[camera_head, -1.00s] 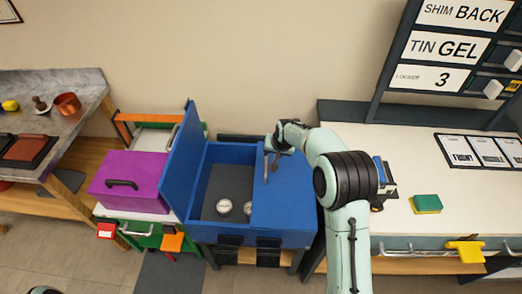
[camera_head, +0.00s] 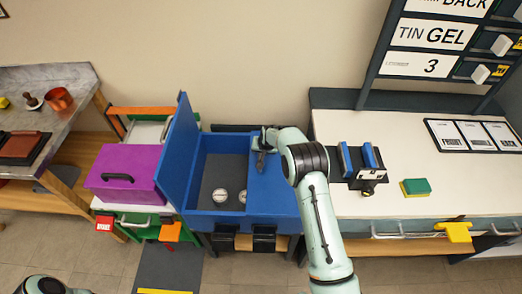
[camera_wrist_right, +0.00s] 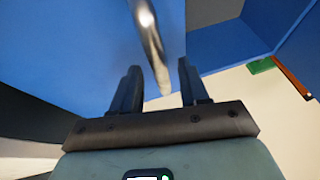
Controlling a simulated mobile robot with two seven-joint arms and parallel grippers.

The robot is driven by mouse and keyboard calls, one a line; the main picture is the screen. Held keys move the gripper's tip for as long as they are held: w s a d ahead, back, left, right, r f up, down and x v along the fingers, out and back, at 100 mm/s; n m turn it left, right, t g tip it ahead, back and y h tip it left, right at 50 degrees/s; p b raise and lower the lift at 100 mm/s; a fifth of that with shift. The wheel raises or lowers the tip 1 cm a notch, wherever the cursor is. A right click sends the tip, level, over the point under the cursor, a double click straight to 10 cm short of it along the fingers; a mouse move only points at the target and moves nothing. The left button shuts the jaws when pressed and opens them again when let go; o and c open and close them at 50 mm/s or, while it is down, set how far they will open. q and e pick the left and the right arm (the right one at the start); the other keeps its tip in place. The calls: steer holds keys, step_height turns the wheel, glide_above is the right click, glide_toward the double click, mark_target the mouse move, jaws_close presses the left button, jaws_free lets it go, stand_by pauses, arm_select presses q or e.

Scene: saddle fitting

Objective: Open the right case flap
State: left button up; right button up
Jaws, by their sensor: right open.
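The blue case (camera_head: 230,221) stands mid-picture in the head view. Its left flap (camera_head: 178,150) stands upright. The right flap (camera_head: 275,190) lies flat over the case's right half. Its metal handle (camera_head: 261,161) is also large in the right wrist view (camera_wrist_right: 147,35). My right gripper (camera_head: 265,143) is at the handle near the flap's back. In the wrist view my right gripper (camera_wrist_right: 158,85) is open, with the handle's end showing between its fingers; I cannot tell whether they touch it. My left gripper is not in view.
Round pale items (camera_head: 220,195) lie in the case's open left half. A purple box (camera_head: 125,173) is close on the left. A white worktop (camera_head: 410,150) on the right holds a blue-jawed fixture (camera_head: 360,160) and a green-yellow sponge (camera_head: 415,187). A wall rises behind.

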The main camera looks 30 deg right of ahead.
jaws_close()
